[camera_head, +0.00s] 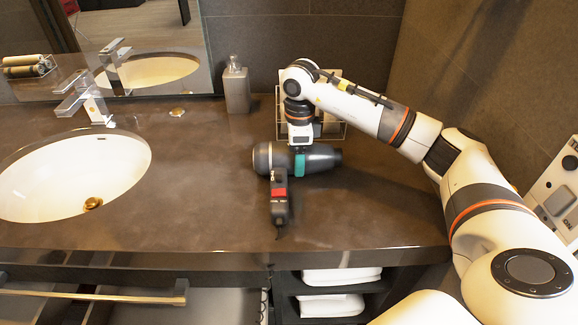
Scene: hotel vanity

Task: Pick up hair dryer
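A dark grey hair dryer (266,158) lies on the brown stone counter (190,215), right of the sink. Its barrel runs left to right, and its handle, with a red patch, points toward the counter's front edge. My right gripper (300,160) comes down from above onto the barrel's middle. A teal piece shows at the fingertips, against the barrel. The rest of the fingers is hidden, so I cannot tell whether they are closed on it. My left gripper is not in view.
A white oval sink (65,185) with a chrome faucet (85,98) is at the left. A grey soap dispenser (236,86) and a wire rack (333,128) stand at the back. A wall rises at the right. The counter between sink and dryer is clear.

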